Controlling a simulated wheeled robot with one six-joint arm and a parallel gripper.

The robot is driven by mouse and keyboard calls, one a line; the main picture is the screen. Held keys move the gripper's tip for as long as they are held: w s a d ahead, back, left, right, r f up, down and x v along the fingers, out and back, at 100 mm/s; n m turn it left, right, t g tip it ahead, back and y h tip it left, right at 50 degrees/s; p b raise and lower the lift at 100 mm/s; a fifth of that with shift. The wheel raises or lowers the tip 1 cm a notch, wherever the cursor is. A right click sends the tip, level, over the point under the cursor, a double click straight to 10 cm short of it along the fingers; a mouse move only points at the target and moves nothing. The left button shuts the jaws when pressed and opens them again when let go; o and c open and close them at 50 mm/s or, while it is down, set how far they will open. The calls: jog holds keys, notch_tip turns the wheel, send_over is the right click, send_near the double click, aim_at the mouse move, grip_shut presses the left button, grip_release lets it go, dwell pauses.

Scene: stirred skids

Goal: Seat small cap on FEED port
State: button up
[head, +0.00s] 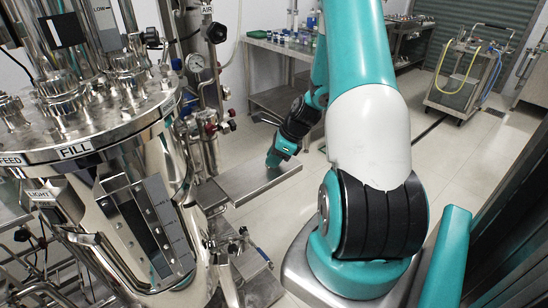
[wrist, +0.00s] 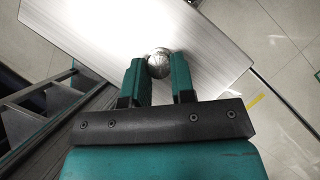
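A small round silver cap (wrist: 158,64) shows between the fingertips of my gripper (wrist: 159,72) in the wrist view, over a brushed metal shelf (wrist: 205,35). The fingers flank the cap closely on both sides; I cannot tell whether they press on it. In the head view my gripper (head: 274,159) is low over the same shelf (head: 250,185), and the cap is not discernible there. The FEED label (head: 10,160) is on the vessel's lid rim at the far left. A metal port fitting (head: 10,107) stands on the lid above that label, partly cut off by the frame edge.
The steel vessel (head: 130,190) fills the left, with a FILL label (head: 76,150), tall lid fittings, a gauge (head: 196,63) and pipes beside the shelf. A bench (head: 275,48) and a hose cart (head: 465,75) stand behind.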

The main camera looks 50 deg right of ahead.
grip_shut()
jog(key=shift+r+p, duration=2.45)
jog(key=shift+r, duration=0.1)
